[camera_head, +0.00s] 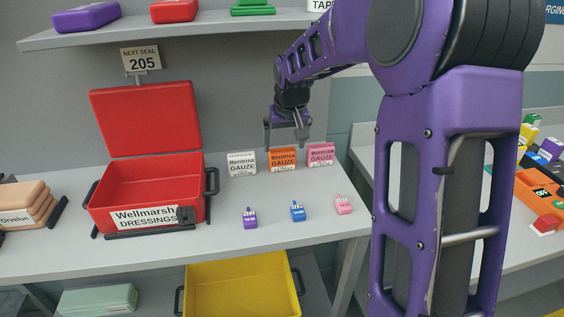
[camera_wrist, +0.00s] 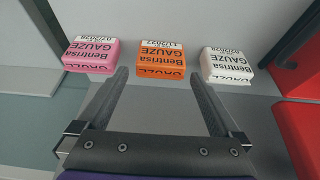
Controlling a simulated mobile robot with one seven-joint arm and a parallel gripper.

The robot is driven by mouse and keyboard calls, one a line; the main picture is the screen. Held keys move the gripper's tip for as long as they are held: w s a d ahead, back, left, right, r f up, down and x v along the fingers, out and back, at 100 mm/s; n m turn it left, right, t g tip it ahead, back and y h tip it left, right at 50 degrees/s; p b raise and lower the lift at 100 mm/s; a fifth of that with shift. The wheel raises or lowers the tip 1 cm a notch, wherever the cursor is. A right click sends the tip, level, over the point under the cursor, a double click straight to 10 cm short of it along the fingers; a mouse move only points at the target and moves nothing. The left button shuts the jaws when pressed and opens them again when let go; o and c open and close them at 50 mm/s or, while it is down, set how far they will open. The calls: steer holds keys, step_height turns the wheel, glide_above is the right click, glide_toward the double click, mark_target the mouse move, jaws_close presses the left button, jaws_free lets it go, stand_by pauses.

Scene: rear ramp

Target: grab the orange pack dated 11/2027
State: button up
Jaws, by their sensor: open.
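The orange gauze pack (camera_head: 283,159) stands between a white gauze pack (camera_head: 242,164) and a pink gauze pack (camera_head: 320,154) at the back of the grey shelf. In the wrist view the orange pack (camera_wrist: 161,58) is centred beyond the fingertips, and its upside-down label appears to read 11/2027. My gripper (camera_head: 286,132) is open and empty, above and apart from the orange pack. In the wrist view its fingers (camera_wrist: 158,77) point toward that pack.
An open red box (camera_head: 150,190) labelled Wellmarsh Dressings stands left of the packs. Small purple (camera_head: 249,218), blue (camera_head: 297,211) and pink (camera_head: 343,204) items lie in front. An upper shelf (camera_head: 150,32) overhangs the back. A yellow bin (camera_head: 240,285) sits below.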

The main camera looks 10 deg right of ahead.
mark_target(283, 152)
steer(key=b+x, duration=0.1)
steer(key=x, duration=0.6)
steer(key=shift+w+f, duration=0.2)
steer(key=shift+c, duration=0.2)
steer(key=c, duration=0.9)
